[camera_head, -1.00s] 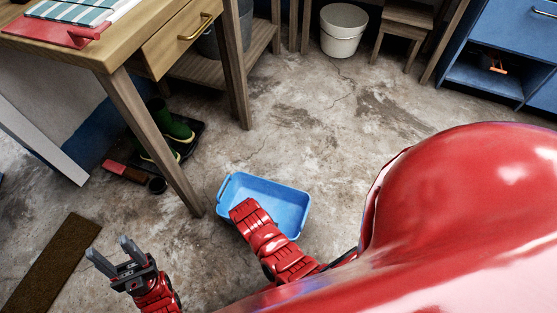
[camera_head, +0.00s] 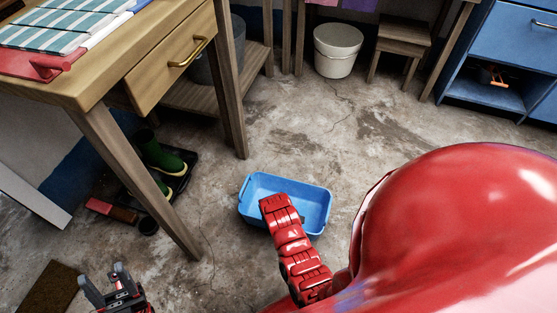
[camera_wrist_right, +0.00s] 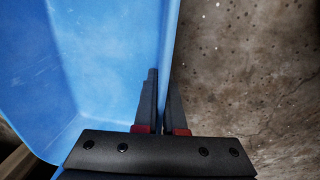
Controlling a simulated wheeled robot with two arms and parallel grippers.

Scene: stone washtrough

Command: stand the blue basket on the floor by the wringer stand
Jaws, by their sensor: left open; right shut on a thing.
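The blue basket (camera_head: 317,207) is an open rectangular tub, upright, in the middle of the head view. My right gripper is hidden behind my red arm in the head view. In the right wrist view its fingers (camera_wrist_right: 162,100) are shut on the side wall of the basket (camera_wrist_right: 100,60), one finger on each side. I cannot tell for sure whether the basket's base touches the floor. My left gripper (camera_head: 102,275) is open and empty at the lower left. I cannot tell which piece of furniture is the wringer stand.
A wooden table (camera_head: 95,85) with a drawer stands at left, its leg near the basket. Green boots (camera_head: 162,160) and a brush (camera_head: 112,210) are under it. A white bucket (camera_head: 337,55), a stool (camera_head: 403,35) and a blue cabinet (camera_head: 500,55) stand behind. Stone floor (camera_head: 350,125) between is clear.

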